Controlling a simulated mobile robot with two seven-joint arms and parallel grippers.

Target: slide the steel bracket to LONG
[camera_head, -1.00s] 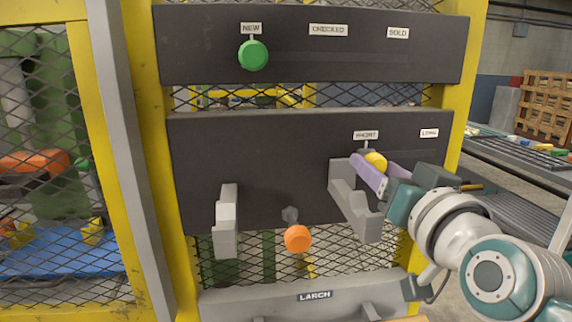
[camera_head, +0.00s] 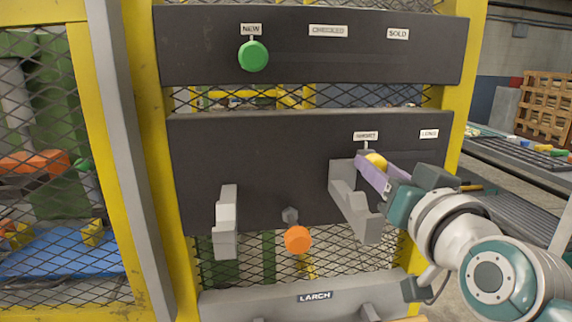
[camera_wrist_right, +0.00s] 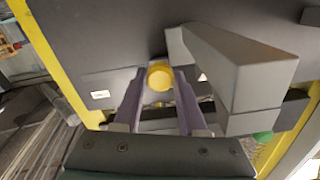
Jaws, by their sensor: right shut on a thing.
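The grey steel bracket (camera_head: 352,208) on the right sits on the dark middle panel (camera_head: 260,150), below the SHORT label (camera_head: 366,135). A yellow knob (camera_head: 376,160) is at its top, just under that label; it also shows in the wrist view (camera_wrist_right: 160,76). The LONG label (camera_head: 429,133) is to the right, near the panel's end. My right gripper (camera_head: 373,169) has its purple fingers shut on the yellow knob; the near finger partly hides it. My left gripper is not in view.
A second grey bracket (camera_head: 225,225) and an orange knob (camera_head: 297,239) are to the left on the same panel. A green knob (camera_head: 253,55) hangs below NEW on the upper panel. The panel face between SHORT and LONG is clear apart from my gripper.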

